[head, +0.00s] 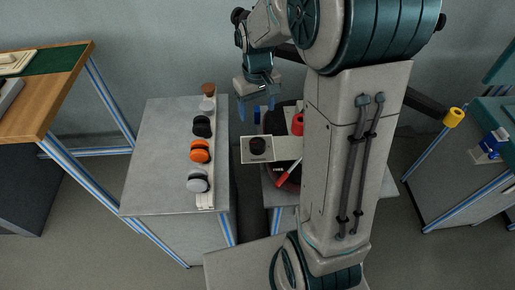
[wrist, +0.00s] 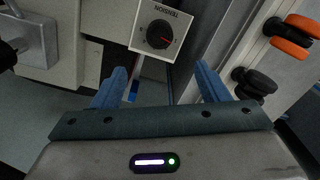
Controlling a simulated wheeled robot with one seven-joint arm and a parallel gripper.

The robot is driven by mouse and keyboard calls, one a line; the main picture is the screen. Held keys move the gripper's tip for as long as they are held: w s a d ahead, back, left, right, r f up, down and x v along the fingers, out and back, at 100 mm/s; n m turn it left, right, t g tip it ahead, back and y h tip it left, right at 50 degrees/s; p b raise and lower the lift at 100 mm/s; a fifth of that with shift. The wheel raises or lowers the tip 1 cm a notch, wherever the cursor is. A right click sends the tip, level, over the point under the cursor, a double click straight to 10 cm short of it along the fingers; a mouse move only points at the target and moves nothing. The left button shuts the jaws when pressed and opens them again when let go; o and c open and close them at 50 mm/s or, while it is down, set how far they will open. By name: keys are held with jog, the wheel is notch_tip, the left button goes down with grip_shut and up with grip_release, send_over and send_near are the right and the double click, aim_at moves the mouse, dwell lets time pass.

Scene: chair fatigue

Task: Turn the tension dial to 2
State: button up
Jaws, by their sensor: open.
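The tension dial (wrist: 160,34) is a round black knob on a white plate (wrist: 181,48) with the word TENSION, which reads upside down in the wrist view. A small red mark on the knob points right and slightly down there; I cannot read any numbers. In the head view the dial (head: 257,146) sits on a pale plate beside my arm. My gripper (wrist: 160,85) is open and empty, its two blue fingers apart. The dial lies beyond the fingertips, roughly centred between them and not touched. In the head view my gripper (head: 256,108) is just behind the plate.
A grey table (head: 160,170) on the left carries a row of black, orange and grey round knobs (head: 200,151) on a pale strip. A red cylinder (head: 297,124) and a red handle (head: 288,173) are close to the dial plate. My arm hides much of the machine's right side.

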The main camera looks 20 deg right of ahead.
aim_at(258, 143)
notch_tip(258, 143, down, 14)
jog(key=shift+f+b, duration=0.25)
jog(key=shift+b, duration=0.4)
jog(key=shift+c, duration=0.3)
jog(key=c, duration=0.9)
